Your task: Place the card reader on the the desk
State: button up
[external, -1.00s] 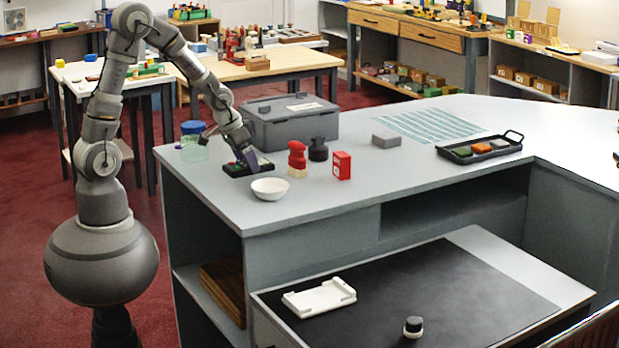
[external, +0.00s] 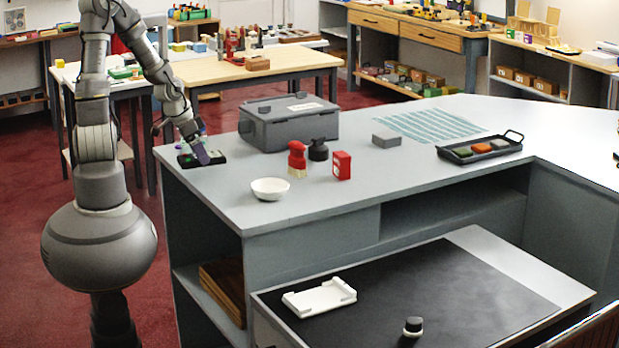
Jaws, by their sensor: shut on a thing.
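A dark flat block with small coloured spots, which looks like the card reader (external: 214,158), is at the left end of the grey counter. My gripper (external: 199,150) is shut on it from above, its purplish finger over the block's middle. I cannot tell whether the block touches the counter or is held just above it. A lower desk (external: 470,300) with a black mat stands in front of the counter. On it are a white tray-like holder (external: 320,297) and a small black-and-white round item (external: 413,327).
On the counter (external: 300,209) are a white bowl (external: 270,189), a red brush (external: 297,159), a black stamp-like item (external: 318,149), a red box (external: 341,165), a grey bin (external: 290,126), a grey block (external: 386,139) and a black tray (external: 505,150). The desk's right half is mostly clear.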

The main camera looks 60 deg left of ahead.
jog(key=shift+r, duration=0.1)
jog(key=shift+w+r+p, duration=0.2)
jog(key=shift+w+p, duration=0.35)
jog(key=shift+p, duration=0.35)
jog(key=shift+w+a+f+p, duration=0.15)
jog(key=shift+w+p, duration=0.25)
jog(key=shift+p, duration=0.2)
jog(key=shift+w+a+f+p, duration=0.1)
jog(key=shift+w+p, duration=0.3)
jog(key=shift+p, duration=0.15)
jog(key=w+b, duration=0.1)
jog(key=w, duration=0.2)
jog(key=w+a+f+b, duration=0.1)
jog(key=w, duration=0.3)
jog(key=w+a+b, duration=0.1)
jog(key=w, duration=0.2)
jog(key=shift+w+a+f+b, duration=0.2)
jog(key=shift+a+f+b, duration=0.1)
jog(key=shift+b, duration=0.1)
jog(key=shift+w+a, duration=0.1)
jog(key=shift+w, duration=0.5)
jog(key=x, duration=0.1)
jog(key=b+x, duration=0.1)
jog(key=x, duration=0.1)
jog(key=shift+w+a+b, duration=0.15)
jog(key=shift+a+b, duration=0.1)
jog(key=shift+b, duration=0.05)
jog(key=shift+f, duration=0.15)
